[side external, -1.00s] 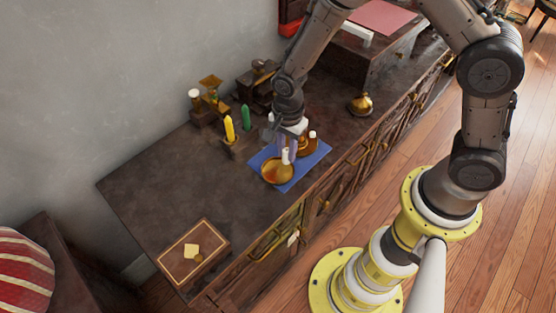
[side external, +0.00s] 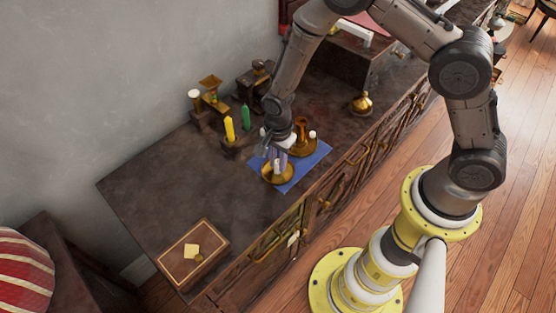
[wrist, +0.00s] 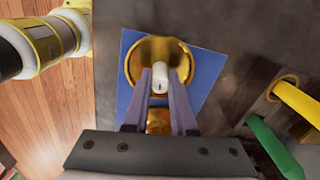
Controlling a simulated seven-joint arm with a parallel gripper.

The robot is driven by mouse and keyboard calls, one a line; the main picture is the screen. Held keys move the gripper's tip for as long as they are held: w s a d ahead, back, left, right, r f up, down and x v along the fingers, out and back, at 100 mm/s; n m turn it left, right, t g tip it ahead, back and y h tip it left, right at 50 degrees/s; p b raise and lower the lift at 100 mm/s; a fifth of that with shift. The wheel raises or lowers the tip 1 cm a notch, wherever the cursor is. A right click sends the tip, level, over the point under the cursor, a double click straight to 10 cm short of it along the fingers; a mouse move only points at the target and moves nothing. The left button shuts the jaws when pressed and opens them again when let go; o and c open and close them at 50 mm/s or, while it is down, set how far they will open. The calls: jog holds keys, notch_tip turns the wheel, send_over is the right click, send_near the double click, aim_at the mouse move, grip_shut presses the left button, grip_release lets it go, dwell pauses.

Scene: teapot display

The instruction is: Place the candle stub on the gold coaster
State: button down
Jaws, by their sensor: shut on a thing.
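The candle stub (side external: 277,166) is short and white, and my gripper (side external: 275,163) is shut on it. In the wrist view the stub (wrist: 160,82) stands between the two fingertips of my gripper (wrist: 161,88), its wick end facing the camera. The gold coaster (side external: 283,181) is a round shiny dish on the blue mat (side external: 311,158). In the wrist view the stub overlaps the inside of the gold coaster (wrist: 134,62). I cannot tell whether its base touches the coaster.
A brass holder (side external: 304,151) with a white candle stands just behind the coaster. A yellow candle (side external: 229,128) and a green candle (side external: 245,117) stand to the left. A small brass pot (side external: 361,103) is farther right. The cabinet top's front left is clear up to a box (side external: 181,265).

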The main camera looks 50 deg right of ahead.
jog(key=c, duration=0.7)
grip_release()
jog(key=shift+c, duration=0.2)
jog(key=shift+r, duration=0.1)
notch_tip(320, 180, up, 12)
jog(key=shift+r, duration=0.15)
notch_tip(320, 180, up, 10)
jog(key=n+t, duration=0.2)
jog(key=n, duration=0.2)
send_over(278, 161)
jog(key=s+d, duration=0.3)
jog(key=d, duration=0.1)
jog(key=s+d+r+n+t, duration=0.1)
jog(key=s+d+r+n, duration=0.2)
jog(key=s, duration=0.6)
jog(key=s+d+r+n+t, duration=0.2)
jog(key=s+d+r+n, duration=0.1)
jog(key=s+r+n, duration=0.5)
jog(key=shift+s+n+t, duration=0.3)
jog(key=shift+s+n, duration=0.3)
jog(key=shift+s, duration=0.1)
